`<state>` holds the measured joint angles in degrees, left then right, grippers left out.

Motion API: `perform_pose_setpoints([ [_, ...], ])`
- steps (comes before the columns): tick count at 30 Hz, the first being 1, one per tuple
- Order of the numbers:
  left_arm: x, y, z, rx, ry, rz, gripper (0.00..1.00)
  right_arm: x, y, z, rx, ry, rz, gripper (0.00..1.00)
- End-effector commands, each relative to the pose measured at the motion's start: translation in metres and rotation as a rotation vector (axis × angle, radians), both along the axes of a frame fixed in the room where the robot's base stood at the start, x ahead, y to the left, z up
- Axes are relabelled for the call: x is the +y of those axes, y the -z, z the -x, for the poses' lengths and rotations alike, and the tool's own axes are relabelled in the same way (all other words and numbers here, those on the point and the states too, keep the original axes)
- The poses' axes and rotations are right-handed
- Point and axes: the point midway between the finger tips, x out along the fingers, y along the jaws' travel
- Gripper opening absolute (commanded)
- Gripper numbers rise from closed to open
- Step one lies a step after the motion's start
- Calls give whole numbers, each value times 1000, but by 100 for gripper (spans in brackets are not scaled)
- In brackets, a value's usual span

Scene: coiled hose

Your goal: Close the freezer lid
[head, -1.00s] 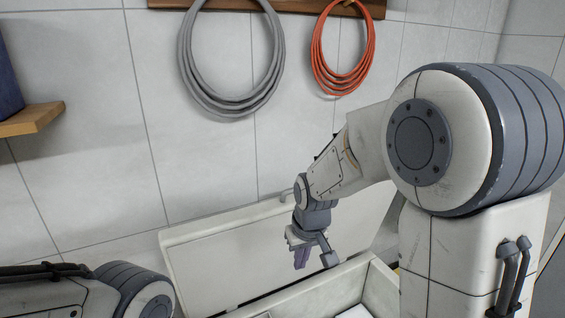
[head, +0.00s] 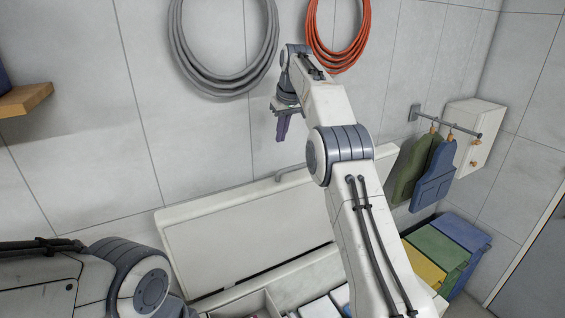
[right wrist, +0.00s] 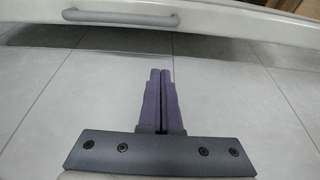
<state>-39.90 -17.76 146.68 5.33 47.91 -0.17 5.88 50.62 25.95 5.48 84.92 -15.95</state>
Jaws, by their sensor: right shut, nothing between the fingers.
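The freezer lid (head: 250,235) is a pale panel standing open and tilted back near the tiled wall, above the freezer body (head: 310,277). A grey bar handle (head: 291,172) shows at its upper edge. In the right wrist view the lid edge (right wrist: 220,22) and its handle (right wrist: 122,18) run across the top. My right gripper (head: 281,138) is shut and empty, its purple fingers pointing down above the lid's top edge, apart from the handle. Its fingers also show in the right wrist view (right wrist: 160,78). My right forearm hides part of the lid and freezer. My left gripper is out of view.
A grey hose coil (head: 224,85) and an orange hose coil (head: 339,62) hang on the wall close to my right arm. Aprons (head: 434,180) hang on a rail at right, above coloured boxes (head: 462,236). A wooden shelf (head: 25,98) is at left.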

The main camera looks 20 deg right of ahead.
Motion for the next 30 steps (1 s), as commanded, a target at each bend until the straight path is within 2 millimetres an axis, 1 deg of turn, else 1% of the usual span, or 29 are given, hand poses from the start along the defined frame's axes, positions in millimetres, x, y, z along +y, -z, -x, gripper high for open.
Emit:
perform_pose_setpoints([
  [4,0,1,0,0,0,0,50,-1,1,-2,-3,-8,0,0],
  [8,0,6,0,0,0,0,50,0,16,-6,-1,-9,1,0],
  [13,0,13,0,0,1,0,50,3,48,-18,0,-9,1,0],
  [20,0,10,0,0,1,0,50,6,94,-34,0,-9,1,0],
  [22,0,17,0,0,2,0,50,5,91,-29,-7,-8,2,0],
  [27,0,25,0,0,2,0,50,2,92,-15,-6,-7,0,0],
  [30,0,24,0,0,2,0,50,0,90,-8,-5,-7,0,0],
])
